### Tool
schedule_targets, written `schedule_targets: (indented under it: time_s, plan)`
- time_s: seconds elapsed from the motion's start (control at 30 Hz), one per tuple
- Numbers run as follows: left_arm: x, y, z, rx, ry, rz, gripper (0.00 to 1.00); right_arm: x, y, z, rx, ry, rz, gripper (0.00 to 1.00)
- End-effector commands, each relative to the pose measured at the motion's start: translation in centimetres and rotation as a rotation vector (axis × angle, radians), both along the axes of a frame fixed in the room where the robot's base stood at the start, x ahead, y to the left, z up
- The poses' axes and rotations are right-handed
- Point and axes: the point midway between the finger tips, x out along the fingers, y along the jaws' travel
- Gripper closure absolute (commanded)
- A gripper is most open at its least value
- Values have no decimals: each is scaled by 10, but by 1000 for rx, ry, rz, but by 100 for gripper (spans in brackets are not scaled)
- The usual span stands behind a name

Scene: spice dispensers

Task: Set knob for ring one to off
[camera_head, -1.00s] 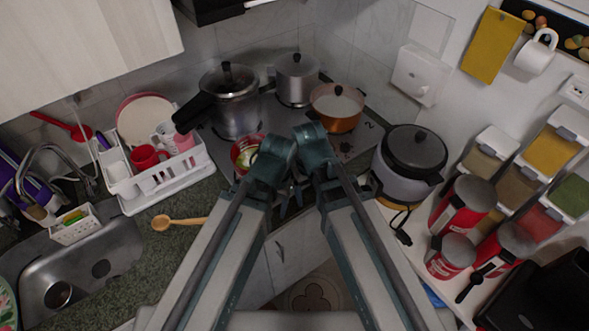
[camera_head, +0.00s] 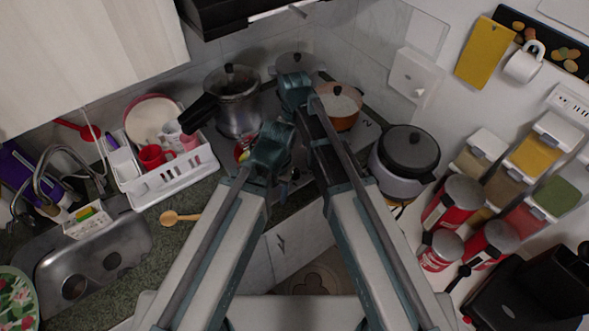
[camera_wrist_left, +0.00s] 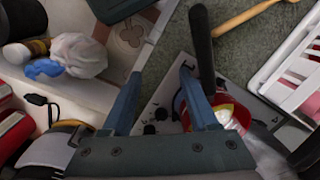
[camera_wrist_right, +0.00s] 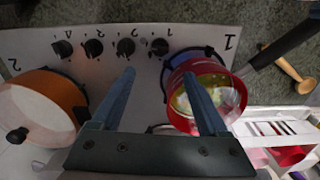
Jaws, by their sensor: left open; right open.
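Several black knobs stand in a row along the white stove panel (camera_wrist_right: 30,42) in the right wrist view. The knob at the end of the row nearest the big "1" (camera_wrist_right: 160,46) is close to the red pan (camera_wrist_right: 206,95). The small marks by the knobs are too small to read surely. My right gripper (camera_wrist_right: 159,73) is open and empty, its fingers over the stove between the orange pot (camera_wrist_right: 45,105) and the red pan. My left gripper (camera_wrist_left: 160,74) is open and empty over the stove's front edge, with a few knobs (camera_wrist_left: 160,113) between and below its fingers.
The red pan's black handle (camera_wrist_left: 202,45) reaches past my left gripper's right finger. A pressure cooker (camera_head: 236,105) stands at the back of the stove. A white dish rack (camera_head: 172,178) is to the left, a rice cooker (camera_head: 405,158) to the right. A wooden spoon (camera_head: 180,218) lies on the counter.

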Motion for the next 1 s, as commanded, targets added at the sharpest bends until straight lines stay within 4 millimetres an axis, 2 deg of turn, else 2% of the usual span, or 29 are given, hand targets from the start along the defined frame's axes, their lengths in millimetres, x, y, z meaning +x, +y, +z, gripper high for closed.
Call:
schedule_targets:
  time_s: [0.8,1.0]
  plan:
    - [0,0,-113,2,0,-8,40,0,0,-113,0,0,-1,22]
    - [0,0,-130,2,0,-7,40,0,0,-130,0,0,-1,22]
